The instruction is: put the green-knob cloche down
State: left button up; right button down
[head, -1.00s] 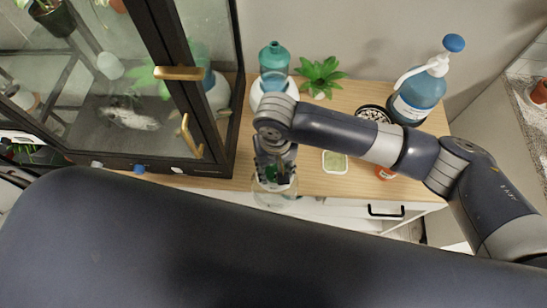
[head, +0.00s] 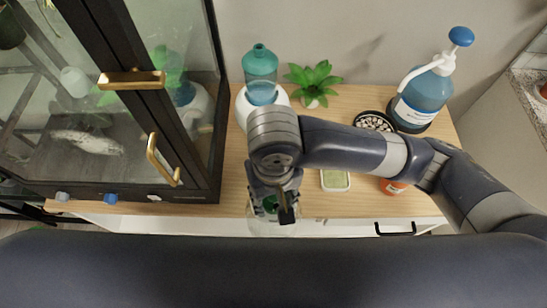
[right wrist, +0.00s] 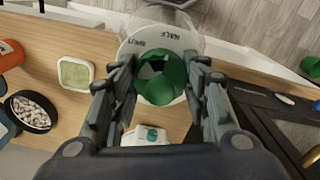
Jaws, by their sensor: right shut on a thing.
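The clear glass cloche (right wrist: 193,27) has a green knob (right wrist: 160,84) on a white dial marked SHUT and HALF, seen in the right wrist view. My right gripper (head: 275,207) is shut on the knob, with one finger on each side of it. In the head view the gripper and arm cover much of the cloche, and its faint glass shows at the front edge of the wooden top. I cannot tell whether its rim touches the surface. My left gripper is not in view.
A glass cabinet (head: 118,187) stands left. Behind the gripper are a teal bottle (head: 261,70) on a white base and a small plant (head: 314,78). To the right are a green-filled dish (head: 335,181), a pebble bowl (head: 373,122), an orange jar (head: 393,187) and a blue pump bottle (head: 425,98).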

jog(key=w+f+p, duration=0.1)
jog(key=w+f, duration=0.1)
jog(key=w, duration=0.4)
jog(key=w+f+p, duration=0.1)
jog(key=w+f, duration=0.1)
jog(key=w, duration=0.4)
jog(key=shift+w+f+p, duration=0.25)
jog(key=shift+w+p, duration=0.05)
jog(key=shift+p, duration=0.05)
jog(key=shift+d+f, duration=0.1)
jog(key=c, duration=0.9)
grip_release()
jog(key=shift+s, duration=0.1)
jog(key=shift+c, duration=0.2)
jog(key=shift+o, duration=0.3)
notch_tip(320, 180, up, 12)
jog(key=b, duration=0.2)
